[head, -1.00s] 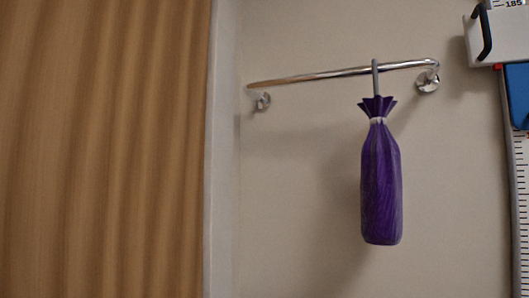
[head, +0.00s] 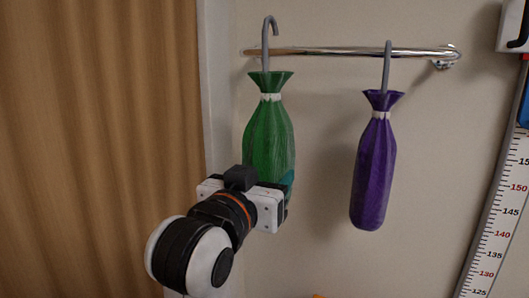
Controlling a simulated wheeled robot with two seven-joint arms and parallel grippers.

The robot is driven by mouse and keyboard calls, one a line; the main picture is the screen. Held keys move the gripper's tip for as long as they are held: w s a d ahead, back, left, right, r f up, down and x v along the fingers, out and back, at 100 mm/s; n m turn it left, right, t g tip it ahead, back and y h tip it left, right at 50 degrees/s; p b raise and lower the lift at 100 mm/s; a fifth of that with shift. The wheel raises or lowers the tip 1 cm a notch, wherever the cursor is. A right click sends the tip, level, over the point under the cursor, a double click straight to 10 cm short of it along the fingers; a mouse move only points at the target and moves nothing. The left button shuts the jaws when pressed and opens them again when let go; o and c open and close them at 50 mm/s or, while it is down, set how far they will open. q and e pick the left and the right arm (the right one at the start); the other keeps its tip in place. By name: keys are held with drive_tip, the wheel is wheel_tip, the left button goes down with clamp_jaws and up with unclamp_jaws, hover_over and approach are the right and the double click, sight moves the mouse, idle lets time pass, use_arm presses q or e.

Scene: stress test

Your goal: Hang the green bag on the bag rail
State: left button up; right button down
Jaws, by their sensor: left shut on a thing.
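The green bag (head: 268,138) hangs upright below a grey hook (head: 266,42), its neck tied with a white band. My left gripper (head: 284,188) is shut on the lower part of the green bag, and its fingers are mostly hidden behind the gripper body. The bag rail (head: 335,52) is a chrome bar on the wall. The hook's curved top stands above the rail near its left end, and its shaft crosses in front of the bar. I cannot tell whether the hook touches the rail. My right gripper is not in view.
A purple bag (head: 373,173) hangs from the rail's right part by its own grey hook. A brown curtain (head: 95,130) covers the left side. A height scale (head: 500,210) is at the right. The rail between the two hooks is free.

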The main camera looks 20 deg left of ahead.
use_arm(q)
drive_tip(key=shift+w+r, duration=0.15)
drive_tip(key=shift+r, duration=0.1)
drive_tip(key=shift+w+f, duration=0.1)
drive_tip(key=shift+w, duration=0.95)
drive_tip(key=w+f+b, duration=0.2)
drive_tip(key=w, duration=0.4)
drive_tip(key=shift+w+d+f, duration=0.15)
drive_tip(key=shift+w+f, duration=0.15)
drive_tip(key=o, duration=1.1)
drive_tip(key=shift+o, duration=0.2)
